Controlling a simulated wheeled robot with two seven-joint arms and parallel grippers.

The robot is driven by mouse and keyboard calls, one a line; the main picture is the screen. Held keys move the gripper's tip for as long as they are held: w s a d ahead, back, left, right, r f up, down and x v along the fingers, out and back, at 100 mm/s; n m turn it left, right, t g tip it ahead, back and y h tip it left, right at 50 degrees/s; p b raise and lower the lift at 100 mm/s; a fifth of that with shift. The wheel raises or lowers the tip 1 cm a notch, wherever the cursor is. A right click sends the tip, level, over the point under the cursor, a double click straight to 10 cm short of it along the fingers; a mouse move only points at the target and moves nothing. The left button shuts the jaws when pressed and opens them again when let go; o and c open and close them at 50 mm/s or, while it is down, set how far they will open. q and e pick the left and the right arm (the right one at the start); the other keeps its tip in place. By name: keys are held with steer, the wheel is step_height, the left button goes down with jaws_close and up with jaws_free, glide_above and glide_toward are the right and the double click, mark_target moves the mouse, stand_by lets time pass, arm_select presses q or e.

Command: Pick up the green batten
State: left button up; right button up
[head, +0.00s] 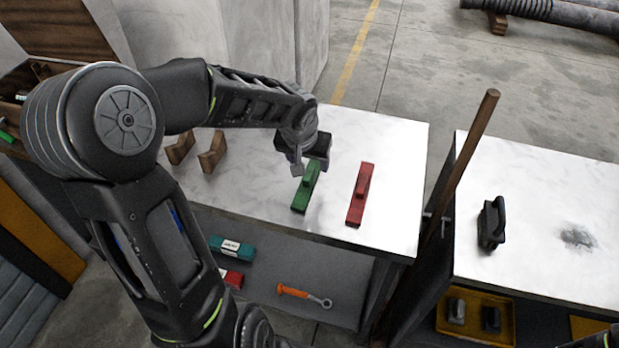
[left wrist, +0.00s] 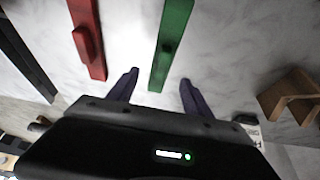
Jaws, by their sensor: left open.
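The green batten (head: 305,188) lies on the white table top, with a raised handle block along it. My left gripper (head: 311,160) is just above its far end in the head view and hides part of that end. My right gripper is not clearly seen.
A red batten (head: 359,195) lies right of the green one. Two wooden brackets (head: 212,152) stand to the left. A brown pole (head: 468,155) leans between the tables. The right table holds a black handled tool (head: 491,224). A lower shelf bears an orange-handled wrench (head: 303,295).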

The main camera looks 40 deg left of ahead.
mark_target(311, 169)
arm_select(q)
steer(key=x, duration=0.5)
steer(key=shift+a, duration=0.1)
steer(key=shift+c, duration=0.4)
stand_by(0.3)
jaws_close()
stand_by(0.5)
